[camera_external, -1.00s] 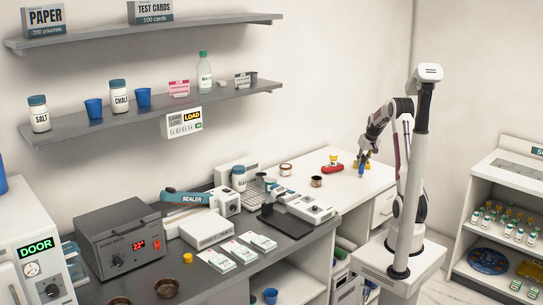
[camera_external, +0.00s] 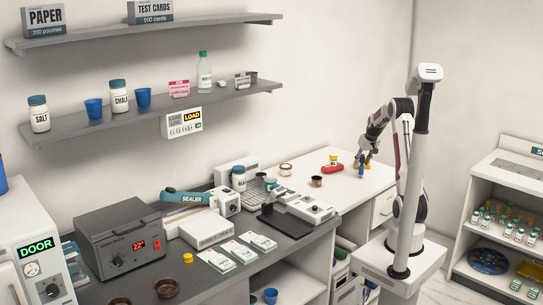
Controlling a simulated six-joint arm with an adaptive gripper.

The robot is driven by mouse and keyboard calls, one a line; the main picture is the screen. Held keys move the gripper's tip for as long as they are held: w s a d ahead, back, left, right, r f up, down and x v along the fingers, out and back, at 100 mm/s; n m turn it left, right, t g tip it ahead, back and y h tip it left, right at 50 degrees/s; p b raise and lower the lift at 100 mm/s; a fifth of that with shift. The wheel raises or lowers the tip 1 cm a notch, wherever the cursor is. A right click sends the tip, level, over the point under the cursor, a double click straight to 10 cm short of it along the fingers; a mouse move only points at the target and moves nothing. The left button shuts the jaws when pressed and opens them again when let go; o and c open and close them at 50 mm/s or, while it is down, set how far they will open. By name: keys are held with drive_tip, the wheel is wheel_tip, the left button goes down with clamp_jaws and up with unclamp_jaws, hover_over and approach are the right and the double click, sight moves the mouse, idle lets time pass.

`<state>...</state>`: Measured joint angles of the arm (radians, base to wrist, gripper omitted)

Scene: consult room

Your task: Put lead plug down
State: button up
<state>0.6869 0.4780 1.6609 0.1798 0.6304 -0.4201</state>
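My gripper (camera_external: 362,164) is at the end of my arm, low over the back right part of the white counter (camera_external: 360,190). A small blue piece (camera_external: 361,172) shows upright at its fingertips, at or just above the counter top. This may be the lead plug, but it is too small to be sure. I cannot tell whether the fingers are closed on it or open around it.
A red item (camera_external: 332,169) and a small yellow-and-white jar (camera_external: 333,159) are left of my gripper. The counter's front right part is clear. Lab devices, including a sealer (camera_external: 192,199), fill the grey counter.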

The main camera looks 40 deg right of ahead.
drive_tip(key=v, duration=1.2)
drive_tip(key=shift+a, duration=0.1)
idle(0.6)
drive_tip(key=s+a+r+n, duration=0.1)
drive_tip(key=s+a+r, duration=0.15)
drive_tip(key=a, duration=0.45)
drive_tip(key=s+a+r, duration=0.1)
drive_tip(key=s+a, duration=0.2)
drive_tip(key=a, duration=0.5)
drive_tip(key=s+a+r+n, duration=0.1)
drive_tip(key=s+a+r, duration=0.1)
drive_tip(key=a, duration=0.5)
drive_tip(key=s+a+f+n+y, duration=0.1)
drive_tip(key=s+a+f, duration=0.1)
drive_tip(key=s+a, duration=0.4)
drive_tip(key=s+a+f+n+t, duration=0.1)
drive_tip(key=s+a+f, duration=0.1)
drive_tip(key=s+a, duration=0.5)
drive_tip(key=shift+s+f+y, duration=0.35)
drive_tip(key=shift+s+y, duration=0.05)
drive_tip(key=shift+s, duration=0.8)
